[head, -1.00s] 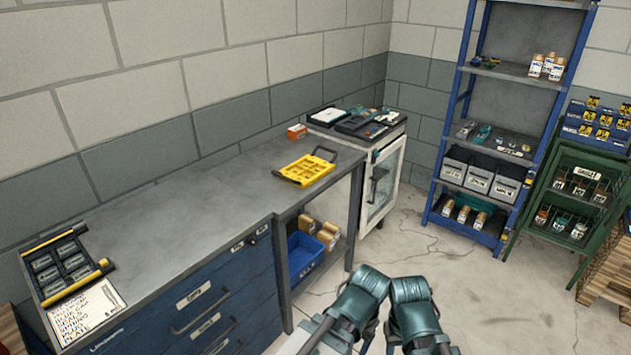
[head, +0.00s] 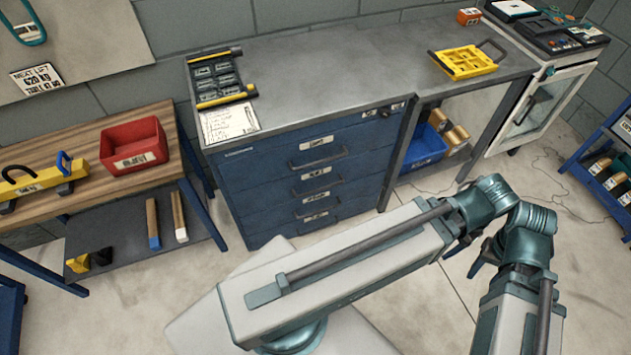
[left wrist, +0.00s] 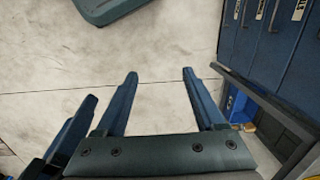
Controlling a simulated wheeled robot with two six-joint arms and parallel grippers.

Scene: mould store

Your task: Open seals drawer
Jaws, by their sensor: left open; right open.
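The blue drawer cabinet (head: 262,200) stands under the grey workbench, left of centre in the head view. Its several drawers look shut, each with a bar handle and a white label. The top large drawer (head: 318,150) has its handle (head: 318,160) facing me. I cannot read which label says seals. The cabinet front also shows in the left wrist view (left wrist: 265,50), at the upper right. My right gripper (head: 484,258) is small and partly hidden by the wrists, in front of the cabinet and right of it. My left gripper (left wrist: 160,74) is open and empty above bare floor, apart from the drawers.
The grey bench top (head: 320,85) carries a black and yellow tray (head: 215,80), a paper list (head: 228,122) and a yellow tray (head: 466,62). A blue bin (head: 424,146) sits in the open bay. A wooden bench with a red bin (head: 134,145) stands left.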

